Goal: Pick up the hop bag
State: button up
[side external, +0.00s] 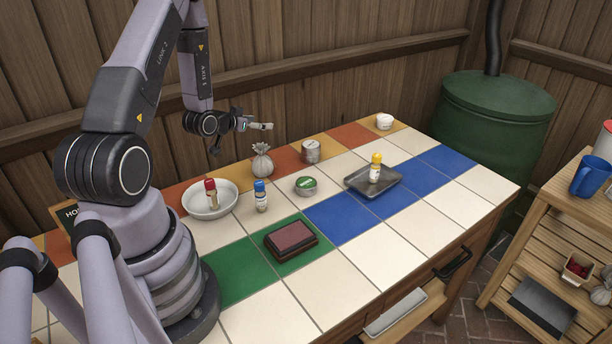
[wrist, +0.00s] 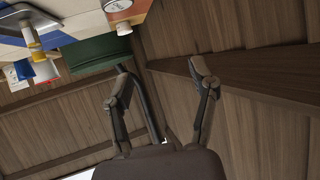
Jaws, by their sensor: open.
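The hop bag (side external: 262,161) is a small grey-beige sack with a gathered top. It stands upright on the tiled table near the back edge in the side external view, just left of a metal tin. My gripper (side external: 262,126) is above the table, higher than the bag and apart from it. In the wrist view my gripper (wrist: 160,80) has its two fingers spread with nothing between them. The wrist camera looks toward the wooden wall, and I cannot make out the bag there.
A white bowl (side external: 190,205) with a red-capped vial, a blue-capped vial (side external: 261,197), a metal tin (side external: 311,151), a green-topped tin (side external: 305,186), a grey tray (side external: 391,184) with a yellow-capped bottle, and a dark red pad (side external: 291,238) stand on the table. The front right tiles are clear.

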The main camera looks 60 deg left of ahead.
aim_at(258, 151)
jog(key=shift+n+t, duration=0.3)
jog(key=shift+n, duration=0.1)
jog(key=f, duration=0.2)
jog(key=s+f, duration=0.1)
jog(key=a+f, duration=0.1)
jog(key=f, duration=0.1)
jog(key=shift+s+f, duration=0.25)
jog(key=shift+f, duration=0.1)
notch_tip(258, 151, down, 4)
jog(key=shift+w+r, duration=0.1)
jog(key=shift+w+a+f+y, duration=0.15)
jog(key=shift+w+a+f, duration=0.1)
jog(key=shift+w, duration=0.35)
jog(key=shift+w+a+f+y, duration=0.1)
jog(key=shift+w+a+y, duration=0.1)
jog(key=shift+w, duration=0.4)
jog(key=c, duration=1)
jog(key=shift+c, duration=0.2)
jog(key=shift+r, duration=0.1)
